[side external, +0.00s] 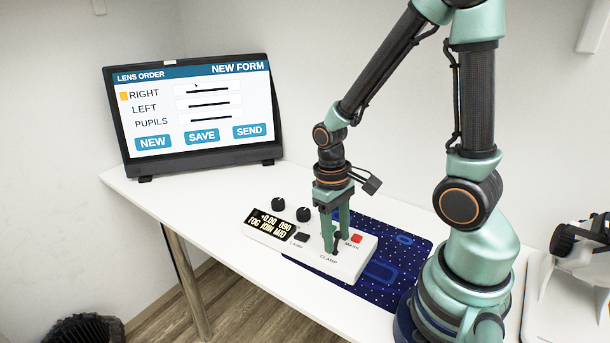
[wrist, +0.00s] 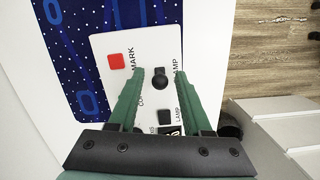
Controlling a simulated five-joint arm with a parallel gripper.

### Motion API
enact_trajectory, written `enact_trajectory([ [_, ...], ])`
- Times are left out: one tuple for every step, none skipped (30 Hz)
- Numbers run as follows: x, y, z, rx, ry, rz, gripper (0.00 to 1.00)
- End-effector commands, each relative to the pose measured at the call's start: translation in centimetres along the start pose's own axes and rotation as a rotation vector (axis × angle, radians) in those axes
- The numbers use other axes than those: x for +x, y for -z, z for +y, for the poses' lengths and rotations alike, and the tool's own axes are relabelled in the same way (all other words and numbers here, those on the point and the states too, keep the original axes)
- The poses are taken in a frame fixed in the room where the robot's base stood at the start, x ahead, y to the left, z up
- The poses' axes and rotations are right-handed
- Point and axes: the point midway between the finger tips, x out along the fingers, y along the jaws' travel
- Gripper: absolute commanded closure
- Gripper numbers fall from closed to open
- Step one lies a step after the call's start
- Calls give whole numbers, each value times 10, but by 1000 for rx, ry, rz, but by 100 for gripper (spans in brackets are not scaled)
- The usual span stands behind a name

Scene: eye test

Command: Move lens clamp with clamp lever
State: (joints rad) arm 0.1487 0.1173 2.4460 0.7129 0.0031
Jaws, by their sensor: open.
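In the side external view the lever (side external: 337,241) shows partly, by the "CLAMP" label. My gripper (wrist: 159,75) is open, with one green finger on each side of the lever. No contact between fingers and lever can be made out. In the side external view my gripper (side external: 335,242) points down at the box (side external: 356,262). The lens clamp itself is not seen.
The box has a red MARK button (side external: 356,239), a black LAMP button (side external: 302,237), two black knobs (side external: 278,204) and a small display (side external: 270,223). It sits partly on a blue patterned mat (side external: 408,264). A lens order screen (side external: 190,115) stands behind. The table's front edge is close.

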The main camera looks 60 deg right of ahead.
Motion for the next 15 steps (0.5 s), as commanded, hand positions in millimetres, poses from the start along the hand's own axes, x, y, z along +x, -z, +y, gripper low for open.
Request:
enact_trajectory([
  [-8, 1, 0, 0, 0, 7, 51],
  [-13, 1, 0, 0, 0, 8, 51],
  [-20, 2, 0, 0, 0, 9, 51],
  [-26, 2, 0, 0, 0, 10, 51],
  [-32, 2, 0, 0, 0, 10, 51],
  [-40, 1, 0, 0, 0, 10, 51],
  [-47, 2, 0, 0, 0, 11, 51],
  [-54, 2, 0, 0, 0, 11, 51],
  [-62, 1, 0, 0, 0, 11, 51],
  [-68, 2, 0, 0, 0, 10, 51],
  [-73, 2, 0, 0, 0, 10, 51],
  [-80, 1, 0, 0, 0, 8, 51],
  [-85, 1, 0, 0, 0, 8, 51],
  [-89, 1, 0, 0, 0, 9, 51],
  [-94, 1, 0, 0, 0, 6, 51],
])
